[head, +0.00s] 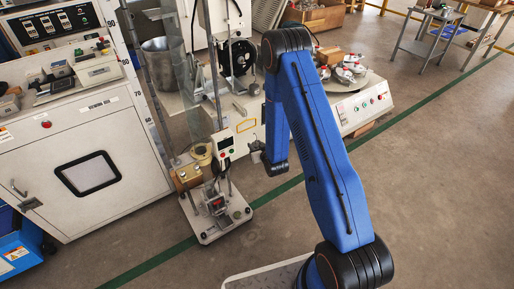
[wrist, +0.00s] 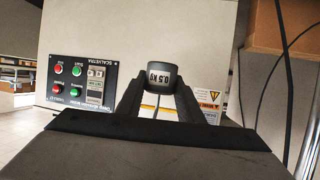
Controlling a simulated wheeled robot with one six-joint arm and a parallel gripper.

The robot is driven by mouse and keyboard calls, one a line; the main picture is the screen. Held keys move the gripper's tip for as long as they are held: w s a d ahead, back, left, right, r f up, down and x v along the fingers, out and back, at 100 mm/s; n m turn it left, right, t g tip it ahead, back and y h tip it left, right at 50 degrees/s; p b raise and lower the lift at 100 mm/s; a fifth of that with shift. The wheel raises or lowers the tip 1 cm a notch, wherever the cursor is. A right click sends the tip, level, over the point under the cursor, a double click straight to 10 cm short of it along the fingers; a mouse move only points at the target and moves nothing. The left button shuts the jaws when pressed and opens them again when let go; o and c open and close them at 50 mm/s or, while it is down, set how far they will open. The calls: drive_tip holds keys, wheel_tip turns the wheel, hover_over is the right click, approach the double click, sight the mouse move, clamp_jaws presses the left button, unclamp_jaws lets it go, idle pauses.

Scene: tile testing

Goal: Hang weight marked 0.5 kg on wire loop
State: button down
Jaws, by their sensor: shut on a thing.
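A dark grey cylindrical weight (wrist: 164,79) shows in the wrist view, with a white label reading 0.5 KG upside down. My gripper (wrist: 160,88) is shut on it, one black finger on each side. A thin grey line shows between the fingers below the weight; I cannot tell what it is. In the head view my gripper (head: 257,149) is at the end of the blue arm, right of the test stand's small display unit (head: 224,143). The weight is too small to make out there. I cannot pick out the wire loop in either view.
The test stand's base plate (head: 215,214) is on the floor, with a brass block (head: 187,176) above it. A white cabinet (head: 85,150) stands left. A control panel (wrist: 82,84) faces the wrist view. Open floor lies right.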

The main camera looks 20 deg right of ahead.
drive_tip(key=w+a+f, duration=0.1)
drive_tip(key=w+a, duration=0.1)
drive_tip(key=w, duration=0.5)
drive_tip(key=shift+w+a+f, duration=0.25)
drive_tip(key=shift+w+f, duration=0.1)
drive_tip(key=shift+f, duration=0.05)
idle(1.1)
drive_tip(key=shift+s+f, duration=0.1)
drive_tip(key=shift+f, duration=0.3)
idle(0.7)
drive_tip(key=c, duration=1.2)
unclamp_jaws()
drive_tip(key=shift+o, duration=0.2)
